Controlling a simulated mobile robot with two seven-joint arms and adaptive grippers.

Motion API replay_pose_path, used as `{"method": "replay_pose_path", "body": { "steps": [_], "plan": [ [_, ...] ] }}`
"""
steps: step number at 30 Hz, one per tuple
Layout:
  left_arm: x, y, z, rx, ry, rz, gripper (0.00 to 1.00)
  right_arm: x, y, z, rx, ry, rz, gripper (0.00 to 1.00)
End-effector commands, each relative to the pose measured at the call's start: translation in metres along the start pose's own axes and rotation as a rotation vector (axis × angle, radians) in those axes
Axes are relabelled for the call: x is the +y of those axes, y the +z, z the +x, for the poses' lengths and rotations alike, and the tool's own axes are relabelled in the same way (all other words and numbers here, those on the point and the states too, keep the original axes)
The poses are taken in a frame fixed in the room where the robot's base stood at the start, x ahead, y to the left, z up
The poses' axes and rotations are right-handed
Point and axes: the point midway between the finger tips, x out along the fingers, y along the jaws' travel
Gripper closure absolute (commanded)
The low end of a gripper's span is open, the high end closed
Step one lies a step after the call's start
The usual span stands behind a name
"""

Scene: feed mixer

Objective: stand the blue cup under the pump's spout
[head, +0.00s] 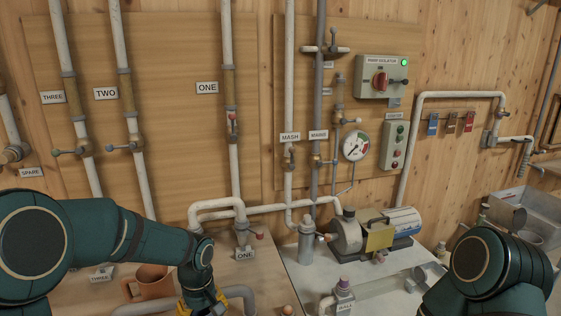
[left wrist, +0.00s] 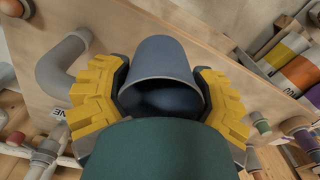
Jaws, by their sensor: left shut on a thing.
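My left gripper (head: 203,302) is at the bottom edge of the head view, with only its upper part showing. In the left wrist view its yellow fingers (left wrist: 160,103) are shut on the blue cup (left wrist: 165,62), one on each side. The cup's dark open mouth faces the camera. The cup does not show in the head view. The pump (head: 347,235), a grey body beside a yellow block and a blue-and-white motor, stands on the counter right of my left gripper. I cannot tell which pipe end is its spout. My right arm is at lower right; its gripper is out of view.
A metal sink (head: 530,205) is at far right. Pipes with valves, a gauge (head: 355,147) and an isolator box (head: 382,77) are on the wooden wall.

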Motion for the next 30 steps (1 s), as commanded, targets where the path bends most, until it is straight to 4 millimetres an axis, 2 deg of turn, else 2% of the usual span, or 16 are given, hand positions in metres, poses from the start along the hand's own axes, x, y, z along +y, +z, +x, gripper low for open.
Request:
{"method": "replay_pose_path", "body": {
  "steps": [1,3,7,12,14,21,24,30],
  "plan": [
    [-0.004,0.005,0.017,-0.003,0.0,0.085,0.6,0.005,0.003,0.013,-0.003,0.001,-0.001,0.53],
    [-0.008,0.011,0.031,-0.004,0.002,0.211,0.6,0.008,0.004,0.021,-0.006,0.002,-0.001,0.53],
    [-0.014,0.021,0.05,-0.004,0.006,0.404,0.6,0.012,0.007,0.033,-0.011,0.003,-0.002,0.53],
    [-0.019,0.028,0.063,-0.005,0.01,0.552,0.6,0.015,0.009,0.041,-0.014,0.004,-0.004,0.53],
    [-0.021,0.032,0.069,-0.006,0.008,0.579,0.6,0.015,0.01,0.042,-0.014,0.004,-0.004,0.53],
    [-0.042,0.062,0.114,-0.007,0.007,0.599,0.6,0.015,0.01,0.041,-0.014,0.004,-0.004,0.53],
    [-0.044,0.067,0.12,-0.005,0.011,0.597,0.6,0.015,0.01,0.041,-0.014,0.004,-0.004,0.53],
    [-0.044,0.067,0.12,-0.004,0.011,0.595,0.6,0.015,0.01,0.041,-0.014,0.004,-0.004,0.53]
  ]
}}
